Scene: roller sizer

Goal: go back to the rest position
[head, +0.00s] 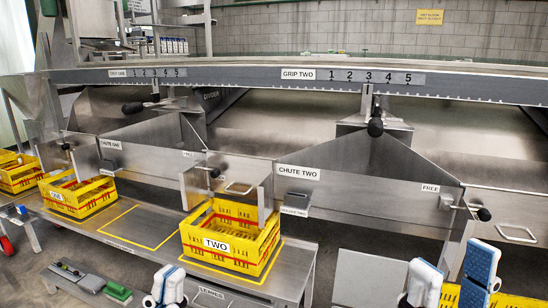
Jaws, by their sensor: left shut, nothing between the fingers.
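My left gripper (167,269) shows at the bottom edge, left of centre, its white and blue fingers together with nothing between them. It is in front of the bench, below the yellow crate marked TWO (217,244). My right gripper (452,254) shows at the bottom right. Its two white and blue fingers stand well apart, with no object seen between them. Both grippers point upward in the picture, and their arms are cut off by the lower edge.
A steel bench (150,258) carries crate TWO and another yellow crate (78,196), with an outlined empty spot (133,226) between them. Behind are steel chutes with black-knobbed levers (375,127) under a long rail (450,86). A green-ended brush-like item (117,292) lies low left.

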